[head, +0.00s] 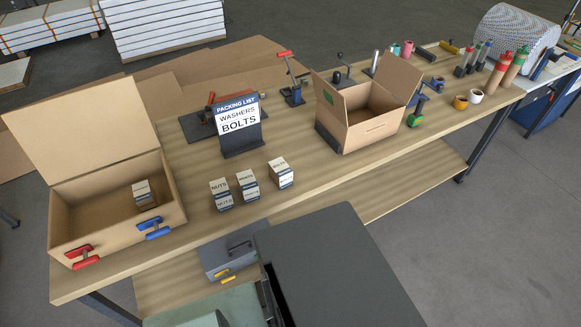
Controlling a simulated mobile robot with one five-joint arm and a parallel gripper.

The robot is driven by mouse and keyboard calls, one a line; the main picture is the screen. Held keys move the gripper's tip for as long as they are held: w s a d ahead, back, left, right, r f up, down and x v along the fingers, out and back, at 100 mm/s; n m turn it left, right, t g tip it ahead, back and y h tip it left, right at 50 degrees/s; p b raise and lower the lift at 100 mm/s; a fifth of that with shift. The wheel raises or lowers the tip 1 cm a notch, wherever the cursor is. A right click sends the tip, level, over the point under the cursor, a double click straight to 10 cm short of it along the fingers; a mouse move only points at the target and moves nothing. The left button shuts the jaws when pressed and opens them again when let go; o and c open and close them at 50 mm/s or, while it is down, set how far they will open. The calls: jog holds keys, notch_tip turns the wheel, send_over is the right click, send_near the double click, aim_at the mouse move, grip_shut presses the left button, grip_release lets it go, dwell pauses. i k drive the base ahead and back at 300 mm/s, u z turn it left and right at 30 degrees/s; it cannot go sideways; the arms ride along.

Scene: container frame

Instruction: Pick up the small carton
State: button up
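Three small cartons stand in a row on the wooden workbench, in front of the packing list sign. The left one (221,194) reads NUTS; the lettering on the middle one (247,186) and the right one (280,173) is too small to read surely. Another small pale carton (145,195) sits inside the large open cardboard box (118,226) at the left. The frame does not show which carton is meant. My gripper is not in view.
Red (80,257) and blue (155,227) handled tools are at the large box's front. A second open box (372,131) stands right of the sign. Bare bench (330,175) lies right of the cartons. Bottles and cups are farther right.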

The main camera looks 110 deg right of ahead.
aim_at(278, 171)
jog(key=k, duration=0.6)
jog(key=u, duration=0.95)
jog(key=i, duration=1.8)
jog(key=z, duration=5.05)
jog(key=i, duration=1.05)
jog(key=z, duration=0.15)
